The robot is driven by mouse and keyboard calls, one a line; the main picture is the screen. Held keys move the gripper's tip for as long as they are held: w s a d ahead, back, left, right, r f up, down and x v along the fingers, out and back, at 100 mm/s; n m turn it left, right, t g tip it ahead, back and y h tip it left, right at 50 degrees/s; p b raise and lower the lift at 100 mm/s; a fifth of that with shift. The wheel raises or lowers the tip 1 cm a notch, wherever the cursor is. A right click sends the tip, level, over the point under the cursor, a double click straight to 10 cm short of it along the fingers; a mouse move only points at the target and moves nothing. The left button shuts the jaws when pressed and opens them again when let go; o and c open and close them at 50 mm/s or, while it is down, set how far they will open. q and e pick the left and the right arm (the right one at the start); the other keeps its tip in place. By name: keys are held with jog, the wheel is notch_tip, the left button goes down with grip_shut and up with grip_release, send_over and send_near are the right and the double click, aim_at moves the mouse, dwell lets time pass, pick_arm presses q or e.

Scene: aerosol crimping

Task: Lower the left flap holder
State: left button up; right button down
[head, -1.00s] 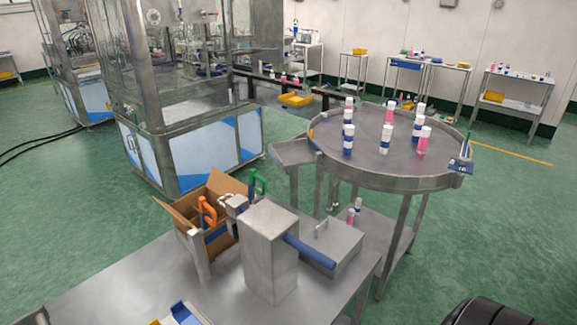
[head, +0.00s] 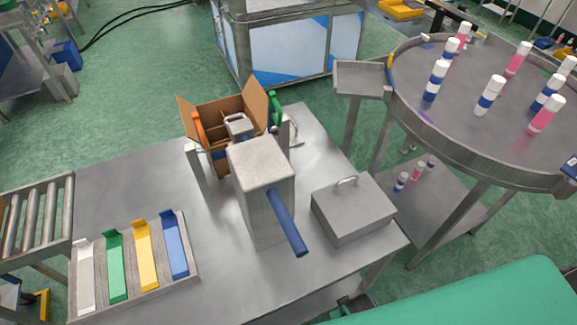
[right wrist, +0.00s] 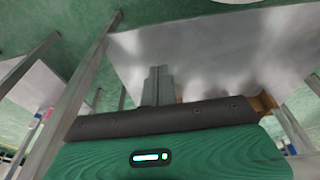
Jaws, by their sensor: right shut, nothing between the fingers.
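An open cardboard box (head: 226,112) stands on the metal table, its flaps raised. An orange flap holder (head: 198,131) stands upright at the box's left side, on top of a metal post. A green flap holder (head: 275,112) stands upright at its right side. Part of the box is hidden behind a metal column (head: 262,195) with a blue bar. My right gripper (right wrist: 158,86) shows in the right wrist view, shut and empty, below the table and away from the box. My left gripper is not in view.
A tray (head: 188,262) with white, green, yellow and blue strips lies at the table's front left. A grey lidded case (head: 352,208) sits at the right. A round table (head: 447,132) with several bottles stands beyond. The table's left middle is clear.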

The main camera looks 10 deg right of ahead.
notch_tip(320, 180, up, 24)
jog(key=w+t+b, duration=0.1)
jog(key=w+b, duration=0.1)
jog(key=w+d+r+t, duration=0.1)
jog(key=w+r+t, duration=0.1)
jog(key=w, duration=0.2)
jog(key=w+d+r+n+t+h, duration=0.1)
jog(key=w+r+t, duration=0.1)
jog(key=w, duration=0.3)
jog(key=w+d+r+t, duration=0.1)
jog(key=w+t, duration=0.1)
jog(key=w, duration=0.2)
jog(key=shift+w+d+r+n+h+b, duration=0.2)
jog(key=shift+r+n+h+b, duration=0.1)
jog(key=shift+r, duration=0.1)
jog(key=w+a+r+n+t+y, duration=0.2)
jog(key=w+r+n+t+y, duration=0.2)
jog(key=w+r+n+y, duration=0.45)
jog(key=w+a+r+n+t+y, duration=0.2)
jog(key=w+r+n+t+y, duration=0.25)
jog(key=w+r+n, duration=0.5)
jog(key=w+a+n+g+y+p, duration=0.4)
jog(key=w+a+n+g, duration=0.3)
jog(key=w+a+n, duration=0.1)
jog(key=shift+w+a+f+n, duration=0.15)
jog(key=shift+w+a+n, duration=0.1)
jog(key=shift+n, duration=0.25)
